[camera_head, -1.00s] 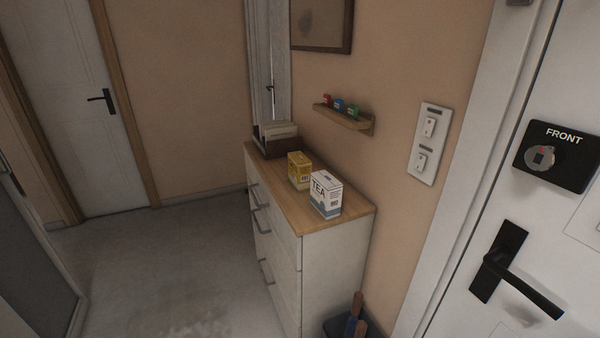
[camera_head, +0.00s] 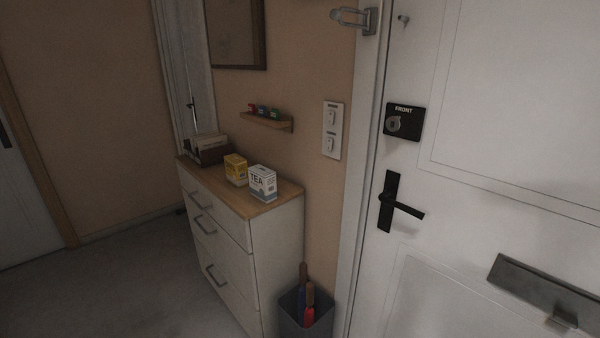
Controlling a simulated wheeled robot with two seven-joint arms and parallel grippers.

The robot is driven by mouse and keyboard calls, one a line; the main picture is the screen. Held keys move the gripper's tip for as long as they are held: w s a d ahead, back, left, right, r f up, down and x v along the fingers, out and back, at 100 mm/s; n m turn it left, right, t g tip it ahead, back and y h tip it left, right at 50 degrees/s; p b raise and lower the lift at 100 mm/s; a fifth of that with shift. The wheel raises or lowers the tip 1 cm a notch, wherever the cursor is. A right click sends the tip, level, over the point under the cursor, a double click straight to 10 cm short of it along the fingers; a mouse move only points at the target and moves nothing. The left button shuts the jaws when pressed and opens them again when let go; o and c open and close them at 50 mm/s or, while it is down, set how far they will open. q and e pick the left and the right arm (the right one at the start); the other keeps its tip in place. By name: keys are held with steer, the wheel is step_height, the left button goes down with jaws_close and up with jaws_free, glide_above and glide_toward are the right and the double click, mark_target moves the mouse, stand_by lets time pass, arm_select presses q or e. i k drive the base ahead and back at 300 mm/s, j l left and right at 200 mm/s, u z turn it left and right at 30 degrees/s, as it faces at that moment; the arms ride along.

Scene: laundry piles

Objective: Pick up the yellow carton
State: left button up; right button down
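The yellow carton (camera_head: 235,168) stands upright on the wooden top of a white chest of drawers (camera_head: 240,262). A white box marked TEA (camera_head: 262,184) stands in front of it, to its right, and covers a little of its lower right side in this view. Neither of my grippers is in view.
A dark holder with papers (camera_head: 208,150) sits behind the carton on the chest. A wall shelf (camera_head: 267,121) holds several small coloured items. A grey bin (camera_head: 306,318) with umbrellas or handles stands right of the chest. A white front door (camera_head: 510,150) fills the right. Floor (camera_head: 120,285) left of the chest is clear.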

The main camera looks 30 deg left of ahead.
mark_target(235, 166)
steer(key=j+z, duration=0.35)
steer(key=j, duration=0.4)
steer(key=j+z, duration=0.3)
steer(key=j, duration=0.45)
steer(key=k+j+z, duration=0.15)
steer(key=j+z, duration=0.2)
steer(key=j, duration=0.4)
